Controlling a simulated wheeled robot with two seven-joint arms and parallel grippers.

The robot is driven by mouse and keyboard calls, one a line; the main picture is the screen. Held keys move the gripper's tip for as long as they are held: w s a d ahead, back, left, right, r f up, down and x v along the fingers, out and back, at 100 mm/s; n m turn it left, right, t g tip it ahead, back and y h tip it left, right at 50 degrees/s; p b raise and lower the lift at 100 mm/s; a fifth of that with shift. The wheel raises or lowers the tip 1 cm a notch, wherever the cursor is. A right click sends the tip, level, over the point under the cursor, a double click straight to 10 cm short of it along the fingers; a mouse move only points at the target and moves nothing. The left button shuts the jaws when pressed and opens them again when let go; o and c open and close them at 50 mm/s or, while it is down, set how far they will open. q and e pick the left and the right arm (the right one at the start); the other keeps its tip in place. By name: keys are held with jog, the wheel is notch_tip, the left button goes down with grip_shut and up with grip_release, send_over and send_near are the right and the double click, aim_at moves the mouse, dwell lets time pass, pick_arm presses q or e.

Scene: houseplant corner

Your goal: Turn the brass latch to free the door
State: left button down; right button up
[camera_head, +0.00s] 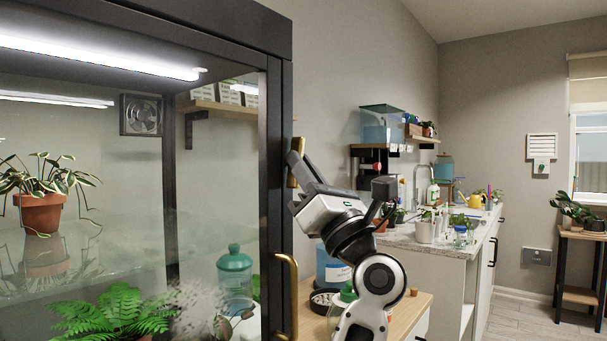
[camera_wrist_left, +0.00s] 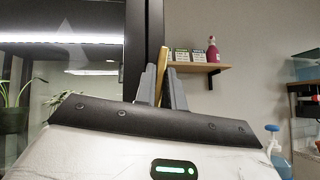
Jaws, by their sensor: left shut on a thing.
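The brass latch (camera_head: 298,144) is a slim upright bar at the dark frame edge of the glass cabinet (camera_head: 276,190). It also shows in the wrist view (camera_wrist_left: 163,60), rising slightly tilted from between the fingers. My left gripper (camera_head: 294,168) is at the latch, and in the wrist view its two grey fingers (camera_wrist_left: 160,92) are shut on it. The lower part of the latch is hidden by the fingers. The glass door appears closed, with a curved brass handle (camera_head: 291,290) lower on its edge. My right gripper is not in view.
A wooden cabinet top (camera_head: 412,307) with a blue container (camera_head: 330,268) stands close to my arm. A counter with pots (camera_head: 425,232) is farther back.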

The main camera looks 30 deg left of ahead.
pick_arm(q)
jog(key=n+g+y+b, duration=0.1)
jog(key=n+g+b, duration=0.2)
jog(key=n+g, duration=0.2)
jog(key=shift+n+g, duration=0.3)
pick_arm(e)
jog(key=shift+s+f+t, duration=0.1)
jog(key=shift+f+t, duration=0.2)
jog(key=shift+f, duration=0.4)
pick_arm(q)
jog(key=c, duration=1.5)
grip_release()
jog(key=shift+w, duration=0.1)
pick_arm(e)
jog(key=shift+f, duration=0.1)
